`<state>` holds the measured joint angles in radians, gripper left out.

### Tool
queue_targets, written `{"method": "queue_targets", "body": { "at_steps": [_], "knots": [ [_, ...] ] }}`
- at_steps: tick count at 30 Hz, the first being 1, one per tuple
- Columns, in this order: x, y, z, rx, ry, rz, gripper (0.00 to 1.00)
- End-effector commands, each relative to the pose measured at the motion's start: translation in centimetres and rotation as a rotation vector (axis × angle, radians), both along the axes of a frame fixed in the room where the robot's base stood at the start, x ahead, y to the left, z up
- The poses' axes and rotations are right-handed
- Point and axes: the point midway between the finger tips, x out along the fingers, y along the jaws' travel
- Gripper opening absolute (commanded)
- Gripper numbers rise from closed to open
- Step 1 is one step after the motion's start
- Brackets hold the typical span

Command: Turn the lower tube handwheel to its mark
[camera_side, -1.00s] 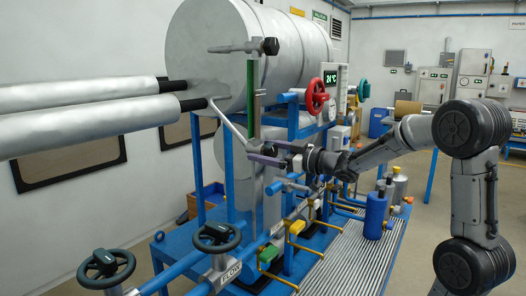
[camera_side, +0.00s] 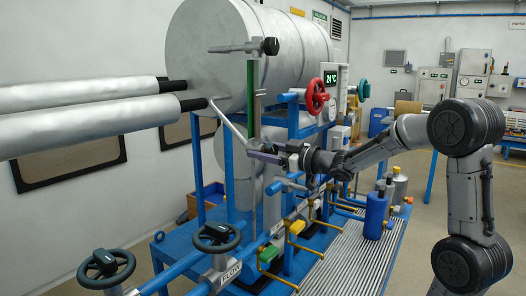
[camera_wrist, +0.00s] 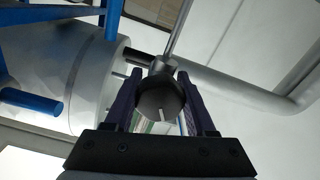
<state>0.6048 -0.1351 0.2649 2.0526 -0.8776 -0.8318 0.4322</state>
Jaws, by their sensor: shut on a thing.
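The lower tube handwheel is a dark round knob (camera_wrist: 152,97) with a short pale line on its face, seen between my two fingers in the wrist view. My gripper (camera_wrist: 160,95) is shut on this knob, one finger on each side. In the side view my gripper (camera_side: 263,153) is at the foot of the green sight tube (camera_side: 251,90), and its fingers hide most of the knob. I cannot make out a target mark around the knob.
A similar upper knob (camera_side: 270,46) sits at the tube's top. A red handwheel (camera_side: 317,96) and blue pipe frame stand just right of the tube. Black handwheels (camera_side: 216,235) are in front, lower left. A large silver tank (camera_side: 210,55) is behind.

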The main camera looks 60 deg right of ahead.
Motion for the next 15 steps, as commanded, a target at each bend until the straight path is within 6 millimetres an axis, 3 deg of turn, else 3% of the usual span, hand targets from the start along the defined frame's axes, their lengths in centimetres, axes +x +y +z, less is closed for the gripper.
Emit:
{"method": "queue_targets", "body": {
  "at_steps": [15],
  "knots": [
    [-0.03,0.01,-0.02,0.228,0.0,0.0,0.0]
  ]
}}
